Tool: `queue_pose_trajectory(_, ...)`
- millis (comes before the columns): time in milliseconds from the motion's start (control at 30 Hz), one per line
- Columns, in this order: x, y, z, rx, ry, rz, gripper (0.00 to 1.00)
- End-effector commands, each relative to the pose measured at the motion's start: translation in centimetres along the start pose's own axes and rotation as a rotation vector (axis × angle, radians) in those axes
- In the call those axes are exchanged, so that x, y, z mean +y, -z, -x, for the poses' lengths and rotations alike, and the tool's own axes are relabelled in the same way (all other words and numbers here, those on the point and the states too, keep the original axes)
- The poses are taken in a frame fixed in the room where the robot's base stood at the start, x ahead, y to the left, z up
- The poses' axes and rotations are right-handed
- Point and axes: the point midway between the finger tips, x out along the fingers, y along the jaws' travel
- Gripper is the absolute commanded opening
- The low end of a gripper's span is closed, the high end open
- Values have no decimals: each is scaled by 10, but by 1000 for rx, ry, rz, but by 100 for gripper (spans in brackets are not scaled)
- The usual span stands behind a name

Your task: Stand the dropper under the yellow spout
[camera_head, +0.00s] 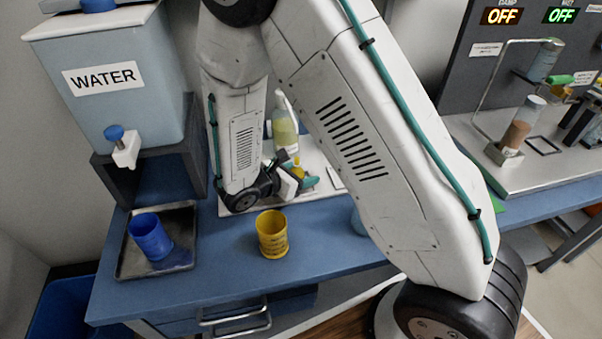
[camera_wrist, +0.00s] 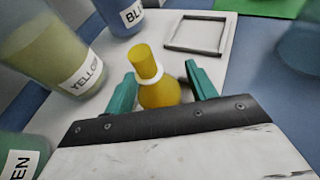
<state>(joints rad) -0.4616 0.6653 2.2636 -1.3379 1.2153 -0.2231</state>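The dropper (camera_wrist: 158,92) has a yellow bulb, a pale collar and a yellow upper part. In the wrist view it is between the two teal fingers of my gripper (camera_wrist: 160,88). The fingers are apart, with a gap at the right finger; contact on the left is unclear. In the head view my gripper (camera_head: 298,180) is low over the white board, and a bit of the yellow dropper (camera_head: 297,170) shows there. A pale yellow bottle labelled YELLOW (camera_wrist: 62,52) stands left of the dropper; a yellowish bottle (camera_head: 284,132) also shows in the head view. Its spout is not clear.
A blue-labelled bottle (camera_wrist: 116,14) and a green-labelled one (camera_wrist: 14,150) stand nearby. A grey square frame (camera_wrist: 168,44) lies on the board. A yellow cup (camera_head: 272,236) and a blue cup (camera_head: 150,238) in a dark tray (camera_head: 126,262) stand on the blue bench. The water tank (camera_head: 110,85) is left.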

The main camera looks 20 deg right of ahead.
Motion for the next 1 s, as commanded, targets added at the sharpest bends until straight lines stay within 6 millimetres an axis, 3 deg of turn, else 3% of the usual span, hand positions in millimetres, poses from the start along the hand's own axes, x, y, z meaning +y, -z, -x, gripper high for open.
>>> queue_pose_trajectory(167, 1, -3, 8, 0, -3, 0, 56)
queue_pose_trajectory(500, 1, -3, 78, 1, -5, 0, 56)
queue_pose_trajectory(700, 0, -3, 110, 1, -4, 0, 56)
queue_pose_trajectory(1000, 0, -4, 122, 2, 3, -5, 56)
